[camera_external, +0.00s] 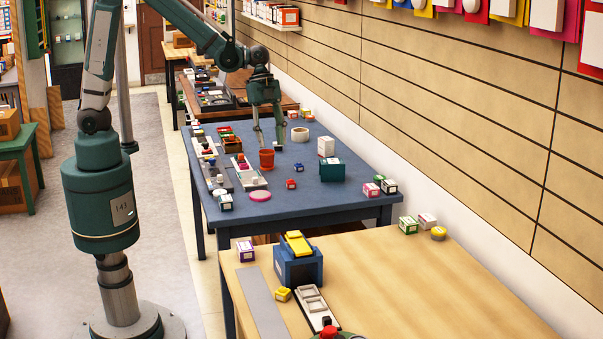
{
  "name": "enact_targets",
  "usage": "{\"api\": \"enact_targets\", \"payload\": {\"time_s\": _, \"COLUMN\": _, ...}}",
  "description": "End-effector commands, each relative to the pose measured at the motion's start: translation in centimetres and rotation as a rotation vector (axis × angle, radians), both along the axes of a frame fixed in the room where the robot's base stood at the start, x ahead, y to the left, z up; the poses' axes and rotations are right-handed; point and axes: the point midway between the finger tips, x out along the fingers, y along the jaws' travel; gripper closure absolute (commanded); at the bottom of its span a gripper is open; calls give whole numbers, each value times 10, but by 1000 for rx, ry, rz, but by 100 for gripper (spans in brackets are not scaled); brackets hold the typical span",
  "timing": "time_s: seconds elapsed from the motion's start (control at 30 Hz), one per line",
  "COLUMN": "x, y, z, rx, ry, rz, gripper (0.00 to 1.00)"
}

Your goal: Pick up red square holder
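My gripper (269,143) hangs pointing down over the blue table, its two fingers apart with a gap between them. A red-orange cup-shaped holder (266,160) stands on the table just below the fingers, slightly left of the gap; I cannot tell whether they touch it. A small red box (290,184) sits nearer the camera. A red, open-looking square tray (232,144) with small items lies to the left of my gripper. The view is too small to tell which of these is the red square holder.
The blue table (310,205) also holds a dark green box (332,170), a white box (326,146), a cream ring (300,134) and a pink disc (260,196). Trays crowd its left side. A panelled wall (440,110) runs along the right.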

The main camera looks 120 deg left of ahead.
Motion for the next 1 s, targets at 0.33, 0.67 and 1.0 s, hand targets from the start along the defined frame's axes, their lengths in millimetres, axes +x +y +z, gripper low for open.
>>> {"api": "enact_targets", "payload": {"time_s": 0.33, "x": 8, "y": 61, "z": -53, "rx": -27, "ry": -7, "rz": -106, "gripper": 62}}
{"api": "enact_targets", "payload": {"time_s": 0.67, "x": 6, "y": 108, "z": -99, "rx": -52, "ry": -25, "rz": -199, "gripper": 62}}
{"api": "enact_targets", "payload": {"time_s": 1.0, "x": 4, "y": 120, "z": -112, "rx": -59, "ry": -31, "rz": -227, "gripper": 62}}
